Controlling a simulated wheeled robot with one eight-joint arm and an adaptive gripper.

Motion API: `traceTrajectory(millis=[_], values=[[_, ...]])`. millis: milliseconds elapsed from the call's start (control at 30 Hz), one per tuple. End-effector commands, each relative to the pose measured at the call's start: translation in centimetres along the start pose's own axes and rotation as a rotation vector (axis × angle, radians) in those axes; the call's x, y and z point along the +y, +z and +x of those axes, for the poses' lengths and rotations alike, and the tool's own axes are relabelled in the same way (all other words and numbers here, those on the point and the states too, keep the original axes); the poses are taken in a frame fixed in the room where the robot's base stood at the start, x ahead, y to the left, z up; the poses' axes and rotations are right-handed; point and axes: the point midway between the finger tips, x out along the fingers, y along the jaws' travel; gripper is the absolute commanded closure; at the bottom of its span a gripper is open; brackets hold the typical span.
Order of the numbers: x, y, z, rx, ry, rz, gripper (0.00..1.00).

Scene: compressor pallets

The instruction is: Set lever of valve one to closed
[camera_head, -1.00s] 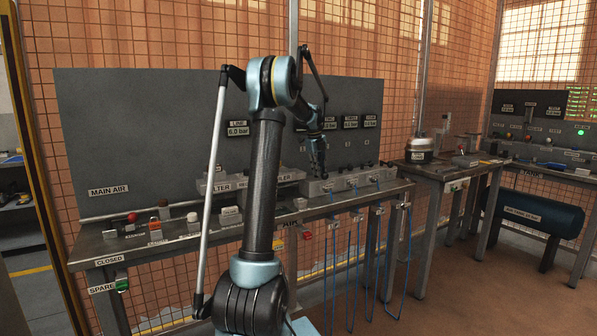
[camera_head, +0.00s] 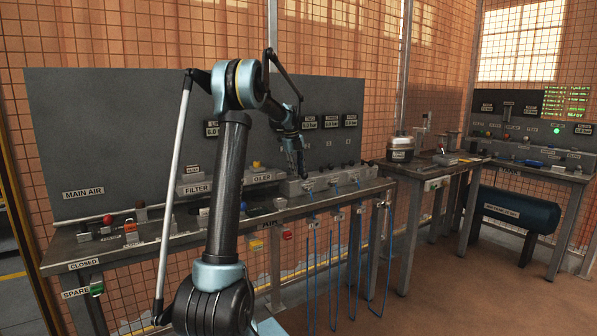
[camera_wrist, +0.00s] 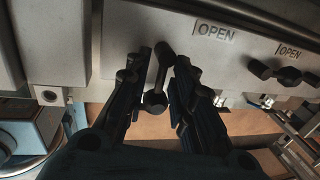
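My gripper (camera_wrist: 160,85) is open, one dark finger on each side of a dark valve lever (camera_wrist: 157,88) on a pale block (camera_wrist: 130,35) in the wrist view. The lever stands nearly in line with the fingers, with narrow gaps; contact is unclear. An OPEN label is right of it. Farther right, a second dark lever (camera_wrist: 284,74) lies crosswise under another OPEN label. In the head view my gripper (camera_head: 297,172) is at the left end of the grey valve block (camera_head: 345,179) on the bench. The valve numbers are not readable.
The bench (camera_head: 130,252) carries FILTER and OILER units left of my gripper. A grey panel (camera_head: 110,140) stands behind it. Blue hoses (camera_head: 330,265) hang below the valve block. A second table with a pot (camera_head: 400,148) is at right. The floor in front is clear.

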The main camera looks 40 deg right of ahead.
Motion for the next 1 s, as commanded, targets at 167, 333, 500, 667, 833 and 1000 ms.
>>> traceTrajectory(millis=[167,333,500,667,833,1000], values=[[-0.1,-0.2,0.0,0.003,0.000,0.001,0.71],[-0.2,-0.4,-0.1,0.005,0.000,0.003,0.71],[-0.3,-0.4,-1.4,0.006,0.000,0.003,0.71],[-0.2,-0.4,-4.3,0.006,0.000,0.003,0.71],[-0.2,-0.3,-7.5,0.006,0.000,0.002,0.71],[-0.2,-0.2,-10.1,0.005,0.000,0.003,0.71]])
